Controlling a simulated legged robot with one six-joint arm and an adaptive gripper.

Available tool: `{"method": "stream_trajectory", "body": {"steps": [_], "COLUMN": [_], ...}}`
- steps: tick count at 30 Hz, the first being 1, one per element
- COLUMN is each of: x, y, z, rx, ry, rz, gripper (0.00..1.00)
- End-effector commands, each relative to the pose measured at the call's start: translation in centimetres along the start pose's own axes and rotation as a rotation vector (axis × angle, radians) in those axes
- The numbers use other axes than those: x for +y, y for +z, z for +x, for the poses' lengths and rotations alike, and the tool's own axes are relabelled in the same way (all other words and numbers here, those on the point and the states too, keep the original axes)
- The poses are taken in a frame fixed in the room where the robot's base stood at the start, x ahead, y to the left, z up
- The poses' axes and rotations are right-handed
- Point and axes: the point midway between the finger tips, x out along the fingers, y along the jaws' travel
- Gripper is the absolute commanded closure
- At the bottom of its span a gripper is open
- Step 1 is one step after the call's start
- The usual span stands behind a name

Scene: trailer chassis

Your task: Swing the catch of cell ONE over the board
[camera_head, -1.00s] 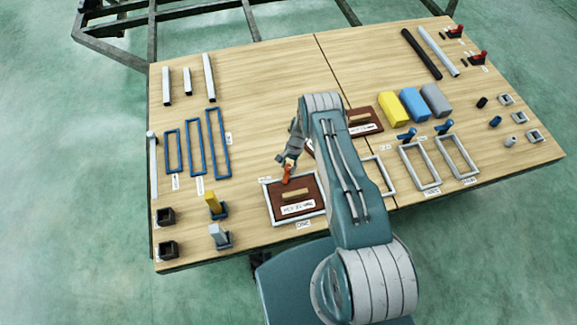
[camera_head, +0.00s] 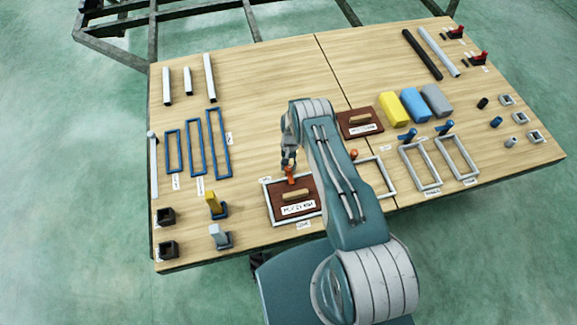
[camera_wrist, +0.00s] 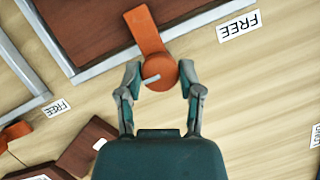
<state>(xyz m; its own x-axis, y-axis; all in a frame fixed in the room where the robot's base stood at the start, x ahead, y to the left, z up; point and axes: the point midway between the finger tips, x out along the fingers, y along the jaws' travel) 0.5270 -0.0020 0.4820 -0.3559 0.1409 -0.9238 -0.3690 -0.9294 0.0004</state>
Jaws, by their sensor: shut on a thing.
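The brown board (camera_head: 311,188) with a wooden handle lies inside a light grey frame (camera_head: 268,205) at the front of the table. An orange catch (camera_head: 291,178) stands at the frame's far edge. In the wrist view the catch (camera_wrist: 149,32) reaches across the grey rim, with its flat end over the board (camera_wrist: 95,30). Its round end lies between my fingertips. My gripper (camera_head: 289,163), also in the wrist view (camera_wrist: 161,82), is shut on that round end. My arm hides part of the frame's right side.
A second orange catch (camera_head: 354,154) stands by an empty frame (camera_head: 389,177) to the right. A second brown board (camera_head: 352,129) lies loose behind it. FREE labels (camera_wrist: 238,25) lie beside the catches. Blue frames (camera_head: 195,150) are at left; coloured blocks (camera_head: 413,105) are at right.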

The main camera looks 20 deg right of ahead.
Motion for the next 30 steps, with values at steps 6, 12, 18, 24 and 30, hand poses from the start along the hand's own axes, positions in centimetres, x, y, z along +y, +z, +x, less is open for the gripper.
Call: {"method": "stream_trajectory", "body": {"steps": [6, 12, 18, 24, 30], "x": [-0.1, -0.1, -0.1, 0.0, -0.1], "y": [0.0, 0.0, 0.0, 0.0, -0.1], "z": [0.0, 0.0, -0.1, -0.1, -2.3], "rx": [0.004, 0.003, 0.001, 0.001, 0.004], "ry": [-0.001, -0.001, 0.0, 0.0, -0.001], "rz": [-0.003, -0.002, -0.001, -0.001, -0.001], "gripper": [1.0, 0.21, 0.18, 0.18, 0.18]}}
